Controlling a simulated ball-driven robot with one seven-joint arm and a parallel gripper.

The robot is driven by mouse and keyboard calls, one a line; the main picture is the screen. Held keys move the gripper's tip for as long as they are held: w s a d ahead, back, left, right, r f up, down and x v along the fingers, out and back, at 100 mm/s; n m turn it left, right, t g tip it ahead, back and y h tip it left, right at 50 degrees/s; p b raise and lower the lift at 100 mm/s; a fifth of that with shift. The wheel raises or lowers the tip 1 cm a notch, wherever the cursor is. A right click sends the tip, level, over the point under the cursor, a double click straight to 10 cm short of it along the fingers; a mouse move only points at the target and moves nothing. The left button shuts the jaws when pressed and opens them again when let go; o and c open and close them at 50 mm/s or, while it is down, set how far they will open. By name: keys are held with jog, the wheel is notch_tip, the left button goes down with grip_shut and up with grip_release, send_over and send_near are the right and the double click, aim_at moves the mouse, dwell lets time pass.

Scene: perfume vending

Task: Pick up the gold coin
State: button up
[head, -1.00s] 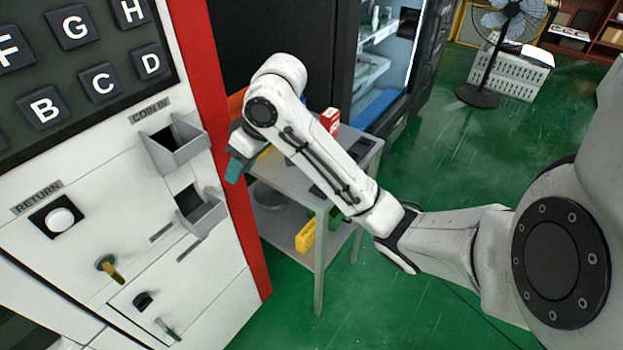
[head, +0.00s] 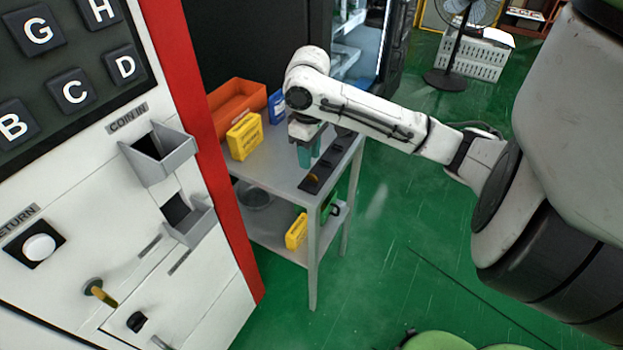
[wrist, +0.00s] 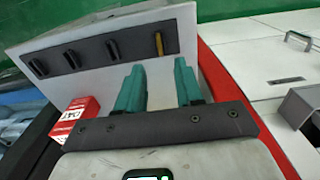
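The gold coin (head: 313,178) stands on edge at the near end of a dark holder strip (head: 328,163) on the grey table. In the wrist view the gold coin (wrist: 159,43) shows as a thin upright sliver at the right end of the dark strip (wrist: 90,54), with dark slots or pieces beside it. My gripper (head: 308,158) points down above the table, close to the strip. In the wrist view the teal fingers of my gripper (wrist: 160,68) are apart with nothing between them. The coin lies ahead of the gap, apart from both fingertips.
The grey table (head: 278,165) also holds an orange bin (head: 238,103), a yellow box (head: 245,136) and a blue box (head: 277,106). The vending machine's red edge (head: 208,140) and coin trays (head: 160,155) stand at left. A red-and-white box (wrist: 78,117) shows in the wrist view.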

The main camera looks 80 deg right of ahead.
aim_at(312, 179)
jog(key=shift+a+f, duration=0.1)
jog(key=shift+f, duration=2.6)
jog(key=shift+c, duration=0.2)
grip_shut()
